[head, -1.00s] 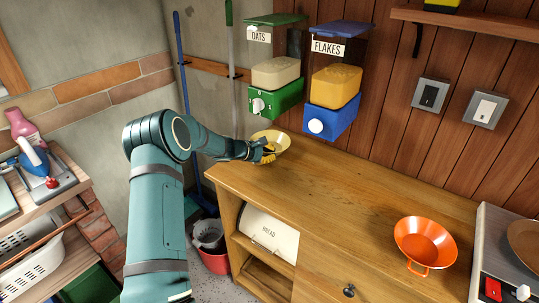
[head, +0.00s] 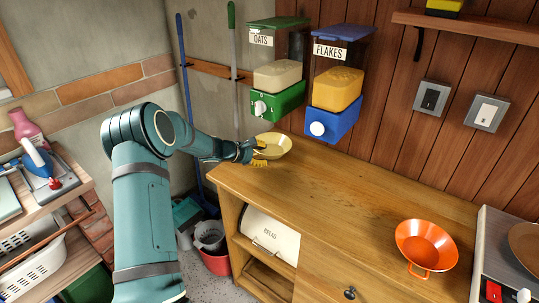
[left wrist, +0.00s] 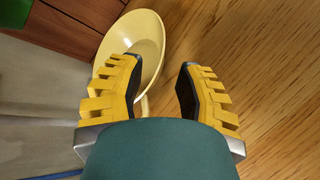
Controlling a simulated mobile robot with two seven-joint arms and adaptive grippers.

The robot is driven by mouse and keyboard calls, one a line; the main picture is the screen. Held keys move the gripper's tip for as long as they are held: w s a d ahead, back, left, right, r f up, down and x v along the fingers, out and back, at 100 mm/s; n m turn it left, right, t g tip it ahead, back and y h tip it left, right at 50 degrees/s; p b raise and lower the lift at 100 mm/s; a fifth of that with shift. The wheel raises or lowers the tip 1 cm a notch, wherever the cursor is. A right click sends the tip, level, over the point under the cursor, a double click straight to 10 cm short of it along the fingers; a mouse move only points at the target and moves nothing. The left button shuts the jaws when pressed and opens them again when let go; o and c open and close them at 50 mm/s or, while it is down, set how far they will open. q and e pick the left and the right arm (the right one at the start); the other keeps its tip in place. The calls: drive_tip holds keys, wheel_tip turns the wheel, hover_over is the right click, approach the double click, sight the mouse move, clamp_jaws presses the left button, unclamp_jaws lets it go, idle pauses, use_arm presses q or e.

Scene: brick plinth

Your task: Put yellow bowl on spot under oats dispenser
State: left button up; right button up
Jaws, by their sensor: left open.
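The yellow bowl (head: 274,145) stands upright on the wooden counter, near its far left corner, below the green oats dispenser (head: 275,88). My left gripper (head: 259,154) is open, beside the near left side of the bowl. In the left wrist view the open gripper (left wrist: 157,70) has its two yellow-padded fingers spread apart with nothing held between them. My right gripper is not in view.
The blue flakes dispenser (head: 335,88) hangs right of the oats one. An orange bowl (head: 425,244) stands at the counter's right, beside a hob. The counter's middle (head: 340,195) is clear. A red bucket (head: 215,262) stands on the floor at the left.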

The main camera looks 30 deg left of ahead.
use_arm(q)
drive_tip(key=v, duration=0.7)
drive_tip(key=shift+s+r+p, duration=0.1)
drive_tip(key=shift+s+p, duration=0.05)
drive_tip(key=shift+p, duration=0.15)
